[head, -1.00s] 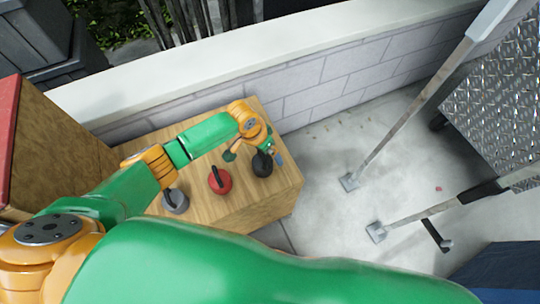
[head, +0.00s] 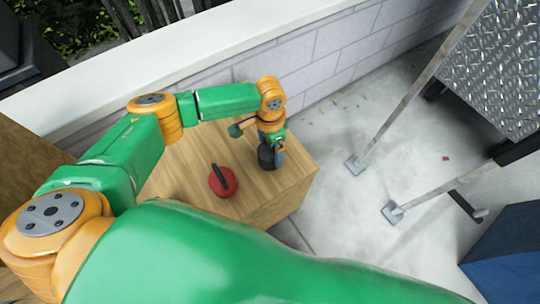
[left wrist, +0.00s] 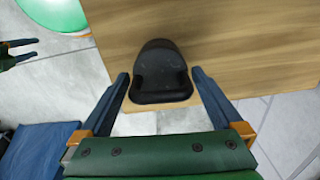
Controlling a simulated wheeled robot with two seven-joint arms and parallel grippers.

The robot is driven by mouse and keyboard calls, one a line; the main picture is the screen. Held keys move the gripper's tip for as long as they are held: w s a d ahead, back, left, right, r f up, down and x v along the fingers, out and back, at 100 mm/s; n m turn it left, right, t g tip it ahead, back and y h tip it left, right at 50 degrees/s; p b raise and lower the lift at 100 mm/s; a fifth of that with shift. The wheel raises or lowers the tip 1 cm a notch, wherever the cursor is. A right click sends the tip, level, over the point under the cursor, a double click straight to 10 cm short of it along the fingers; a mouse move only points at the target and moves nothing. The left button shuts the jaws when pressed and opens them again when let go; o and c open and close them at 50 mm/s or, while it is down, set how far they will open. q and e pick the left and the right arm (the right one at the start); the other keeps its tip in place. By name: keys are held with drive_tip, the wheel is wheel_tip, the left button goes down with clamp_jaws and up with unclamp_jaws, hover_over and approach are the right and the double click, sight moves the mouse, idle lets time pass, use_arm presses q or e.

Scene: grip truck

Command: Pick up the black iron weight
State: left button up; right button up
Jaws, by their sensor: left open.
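The black iron weight (head: 266,157) stands near the right end of the wooden box top (head: 245,207). My left gripper (head: 272,146) is over it, pointing down and partly hiding it. In the left wrist view the black weight (left wrist: 158,75) lies between the two open fingers of my left gripper (left wrist: 160,78), one on each side, with a gap visible at each side. The weight still rests on the wood. My right gripper (left wrist: 18,51) shows at the left edge of the left wrist view, its two fingers apart and empty.
A red weight (head: 222,181) with a dark handle stands left of the black one. A pale brick wall (head: 335,52) runs behind the box. Metal support legs (head: 400,105) and a tread-plate ramp (head: 508,65) stand at the right.

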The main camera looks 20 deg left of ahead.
use_arm(q)
drive_tip(key=shift+f, duration=0.5)
clamp_jaws()
drive_tip(key=shift+w+r, duration=0.1)
drive_tip(key=shift+r, duration=0.45)
wheel_tip(320, 180, up, 2)
drive_tip(key=shift+w+r+p, duration=0.1)
drive_tip(key=shift+r+p, duration=0.05)
drive_tip(key=shift+p, duration=0.5)
drive_tip(key=s+d+r+p, duration=0.3)
drive_tip(key=s+d+r, duration=0.6)
drive_tip(key=d, duration=0.2)
drive_tip(key=shift+r, duration=0.4)
